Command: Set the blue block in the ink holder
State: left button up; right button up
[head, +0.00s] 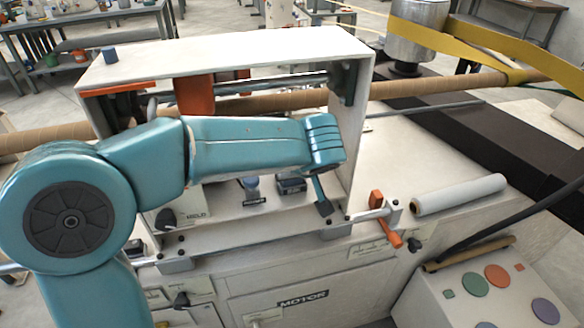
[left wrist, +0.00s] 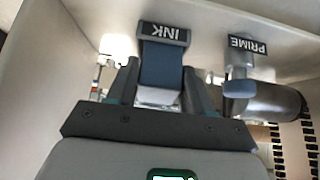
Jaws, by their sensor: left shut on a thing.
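My left gripper (left wrist: 163,88) is shut on the blue block (left wrist: 161,66), which shows dark slate blue between its two fingers in the left wrist view. The block is right at the holder with the INK label (left wrist: 163,33); whether it is fully seated I cannot tell. In the head view the ink holder (head: 291,184) shows as a small dark box inside the white housing, below my left wrist. My forearm hides most of the gripper there. My right gripper is not in view.
A holder labelled PRIME (left wrist: 247,46) stands beside the ink holder. An orange lever (head: 385,217) and a white roll (head: 459,195) are to the right.

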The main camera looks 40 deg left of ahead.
pick_arm(q)
jog(key=w+a+r+g+h+p, duration=0.1)
jog(key=p, duration=0.1)
jog(key=shift+w+a+r+g+h+p, duration=0.15)
jog(key=shift+r+g+h+p, duration=0.05)
jog(key=shift+g+h+p, duration=0.2)
jog(key=shift+f+g+h, duration=0.3)
jog(key=shift+f, duration=0.85)
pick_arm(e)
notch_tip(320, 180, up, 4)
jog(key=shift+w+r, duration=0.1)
pick_arm(q)
jog(key=shift+f+b, duration=0.15)
jog(key=shift+b, duration=0.15)
jog(key=o, duration=1.1)
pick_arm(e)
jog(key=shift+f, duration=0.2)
